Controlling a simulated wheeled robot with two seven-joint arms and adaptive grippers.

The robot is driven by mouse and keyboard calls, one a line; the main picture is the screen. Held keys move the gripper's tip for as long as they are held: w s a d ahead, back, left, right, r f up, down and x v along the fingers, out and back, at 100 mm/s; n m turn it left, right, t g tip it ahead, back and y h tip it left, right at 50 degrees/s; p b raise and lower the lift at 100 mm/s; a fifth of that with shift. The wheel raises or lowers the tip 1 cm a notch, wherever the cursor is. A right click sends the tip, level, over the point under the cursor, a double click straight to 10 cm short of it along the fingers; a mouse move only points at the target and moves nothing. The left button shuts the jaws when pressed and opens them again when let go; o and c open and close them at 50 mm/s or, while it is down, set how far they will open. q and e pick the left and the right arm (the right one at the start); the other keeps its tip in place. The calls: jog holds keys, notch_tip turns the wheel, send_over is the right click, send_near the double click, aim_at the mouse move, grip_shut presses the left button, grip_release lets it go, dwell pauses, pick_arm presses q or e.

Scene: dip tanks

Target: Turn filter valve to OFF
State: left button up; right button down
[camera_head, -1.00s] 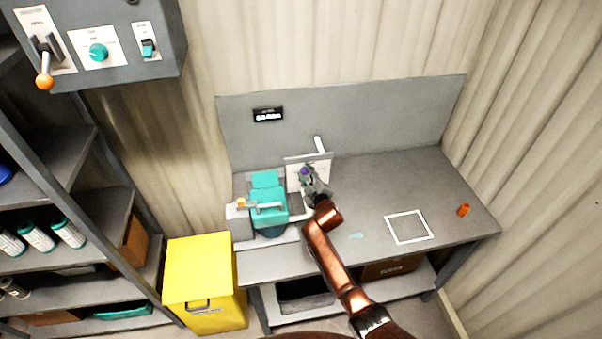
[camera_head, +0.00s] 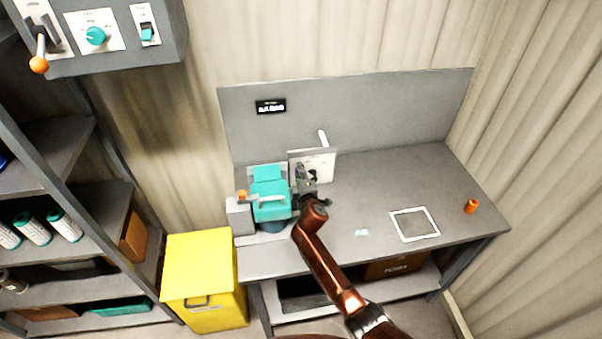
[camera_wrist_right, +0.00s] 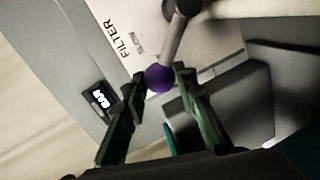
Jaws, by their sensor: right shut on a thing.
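The filter valve has a pale panel (camera_head: 323,163) at the back of the bench; in the right wrist view its panel (camera_wrist_right: 140,38) reads "FILTER", with smaller text beside it. A grey lever (camera_wrist_right: 180,38) ends in a purple ball knob (camera_wrist_right: 160,78). My right gripper (camera_wrist_right: 160,82) is shut on this knob, one finger on each side. In the head view my right gripper (camera_head: 301,174) is in front of the panel's left part and hides most of the lever. My left gripper is not in view.
A teal machine (camera_head: 270,187) stands close left of my right gripper. A small display (camera_head: 270,107) is on the back board. The bench's right half is mostly clear, with a white square outline (camera_head: 415,224) and an orange object (camera_head: 471,206). A yellow bin (camera_head: 203,267) stands at left.

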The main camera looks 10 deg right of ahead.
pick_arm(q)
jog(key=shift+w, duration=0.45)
pick_arm(e)
jog(key=c, duration=1.5)
grip_release()
jog(key=shift+c, duration=0.2)
jog(key=shift+s, duration=0.1)
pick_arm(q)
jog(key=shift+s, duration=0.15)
pick_arm(e)
jog(key=s+r, duration=0.2)
jog(key=s, duration=0.9)
jog(key=shift+s+r, duration=0.15)
jog(key=shift+s, duration=0.15)
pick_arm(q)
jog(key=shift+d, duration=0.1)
pick_arm(e)
jog(key=shift+d, duration=0.15)
